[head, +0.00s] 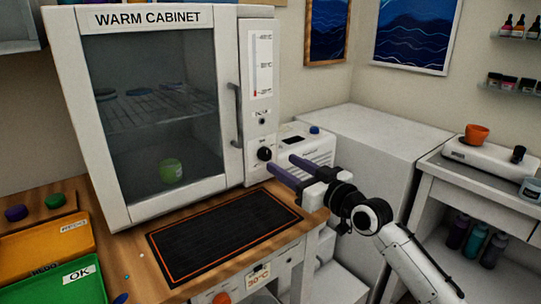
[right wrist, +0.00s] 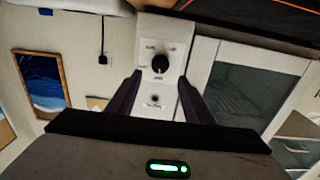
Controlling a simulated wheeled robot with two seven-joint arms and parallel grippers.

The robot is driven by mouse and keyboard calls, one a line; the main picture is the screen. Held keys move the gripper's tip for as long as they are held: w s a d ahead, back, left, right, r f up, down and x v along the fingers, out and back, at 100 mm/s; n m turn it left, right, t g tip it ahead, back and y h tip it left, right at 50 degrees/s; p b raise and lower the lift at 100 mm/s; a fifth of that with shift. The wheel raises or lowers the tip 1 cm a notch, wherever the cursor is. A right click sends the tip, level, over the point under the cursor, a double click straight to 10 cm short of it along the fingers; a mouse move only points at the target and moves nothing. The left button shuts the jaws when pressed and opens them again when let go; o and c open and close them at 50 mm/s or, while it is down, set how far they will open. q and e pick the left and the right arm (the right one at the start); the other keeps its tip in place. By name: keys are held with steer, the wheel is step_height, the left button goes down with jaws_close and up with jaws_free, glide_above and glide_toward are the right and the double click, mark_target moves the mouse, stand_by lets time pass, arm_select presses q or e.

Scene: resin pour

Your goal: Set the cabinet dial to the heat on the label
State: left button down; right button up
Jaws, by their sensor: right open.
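The warm cabinet (head: 140,212) stands at the back left with its glass door closed. Its black dial (head: 264,154) sits low on the white panel right of the door; the dial also shows in the right wrist view (right wrist: 160,63), its setting marks too small to read. My right gripper (head: 281,163) is open, its two dark fingers pointing at the panel. In the right wrist view the fingers (right wrist: 161,84) stand either side below the dial, apart from it. My left gripper is not in view.
A black mat with an orange border (head: 225,236) lies on the wooden bench before the cabinet. A white machine (head: 312,150) stands close right of the panel, beside my fingers. Yellow (head: 45,245) and green (head: 75,289) trays are at the left.

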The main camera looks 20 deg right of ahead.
mark_target(267, 154)
steer(key=x, duration=0.6)
steer(key=shift+w+a, duration=0.1)
steer(key=shift+w, duration=0.2)
steer(key=c, duration=1)
